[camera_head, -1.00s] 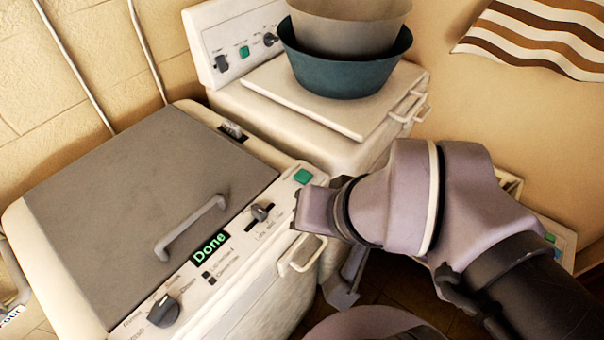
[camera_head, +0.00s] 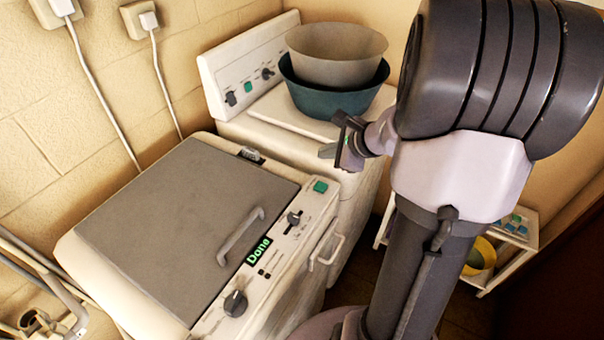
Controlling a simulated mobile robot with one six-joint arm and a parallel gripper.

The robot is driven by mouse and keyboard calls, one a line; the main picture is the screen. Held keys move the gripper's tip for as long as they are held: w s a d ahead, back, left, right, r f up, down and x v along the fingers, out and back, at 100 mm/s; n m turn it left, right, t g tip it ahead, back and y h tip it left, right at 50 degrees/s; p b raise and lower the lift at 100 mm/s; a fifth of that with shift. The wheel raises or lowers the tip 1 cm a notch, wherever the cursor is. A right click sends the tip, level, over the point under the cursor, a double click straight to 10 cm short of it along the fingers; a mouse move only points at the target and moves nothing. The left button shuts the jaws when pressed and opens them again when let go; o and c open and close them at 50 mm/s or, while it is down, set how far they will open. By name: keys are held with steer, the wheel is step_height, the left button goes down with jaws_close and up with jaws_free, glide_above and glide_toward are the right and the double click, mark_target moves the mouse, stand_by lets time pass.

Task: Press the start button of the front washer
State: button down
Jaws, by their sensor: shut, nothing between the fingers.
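The front washer (camera_head: 90,245) is a cream machine with a shut grey lid. The green button is in plain sight.
The back washer (camera_head: 222,75) has its own green button (camera_head: 248,87) and carries a teal basin (camera_head: 335,101) with a grey basin (camera_head: 338,55) inside. A white shelf (camera_head: 497,272) with a yellow item stands at right. Cables hang on the wall.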

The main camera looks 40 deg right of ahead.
steer(key=b, duration=0.7)
glide_above(324, 188)
step_height(324, 188, down, 8)
steer(key=shift+f, duration=0.45)
steer(key=shift+b, duration=0.35)
stand_by(1.1)
steer(key=shift+f+b, duration=0.4)
steer(key=shift+b, duration=0.05)
steer(key=shift+f+b, duration=0.45)
steer(key=shift+b, duration=0.1)
stand_by(0.5)
steer(key=shift+r, duration=0.1)
stand_by(0.5)
steer(key=shift+r+p, duration=0.7)
steer(key=shift+r, duration=0.1)
steer(key=shift+r, duration=0.1)
